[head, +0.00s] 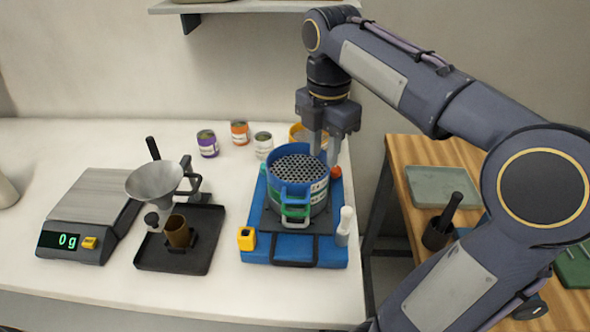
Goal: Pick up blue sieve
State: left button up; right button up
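The blue sieve (288,189), a round ring with a perforated grey mesh, sits on top of a stack of sieves. The stack stands on a blue machine base (271,249) on the white table. Below it a green-handled sieve (294,213) and a grey-handled one show. My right gripper (326,160) comes down from above at the stack's far right rim. Its two fingers point down with a gap between them, one at the rim and one just outside it. I cannot tell whether they touch the sieve. My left gripper is not in view.
A scale (90,215) reading 0 g and a black tray (205,252) with a funnel (153,183) stand at left. Several cans, including a purple one (207,144), stand behind. A shelf (250,7) hangs above. A wooden table (394,160) is at right.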

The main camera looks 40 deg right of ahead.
aim_at(319, 178)
jog(key=f, duration=0.6)
jog(key=shift+w+a+f, duration=0.15)
jog(key=shift+w+a, duration=0.05)
jog(key=shift+c, duration=0.3)
grip_shut()
